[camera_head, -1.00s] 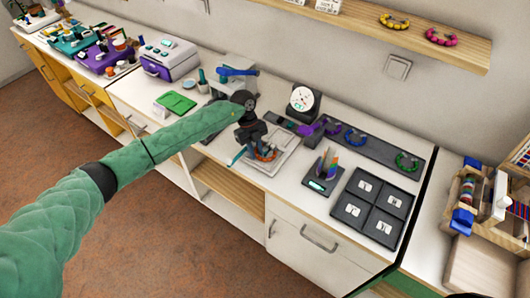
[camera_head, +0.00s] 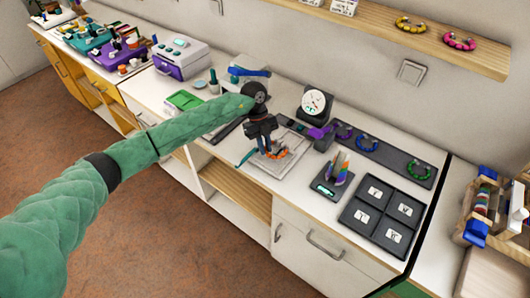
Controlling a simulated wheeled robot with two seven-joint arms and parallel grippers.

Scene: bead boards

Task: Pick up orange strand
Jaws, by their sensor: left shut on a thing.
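The orange strand (camera_head: 280,154) shows as a small curved row of beads at the white tray on the counter. My left gripper (camera_head: 268,150) points down over the tray and is shut on the strand. The gripper hides part of the strand, and I cannot tell whether the strand is clear of the tray. My right gripper is not in view.
The white tray (camera_head: 261,167) lies under the gripper. A dial scale (camera_head: 314,103) stands behind. A dark board (camera_head: 385,154) with purple, blue and green strands is to the right, near a pencil holder (camera_head: 326,190) and a dark four-square tray (camera_head: 383,214).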

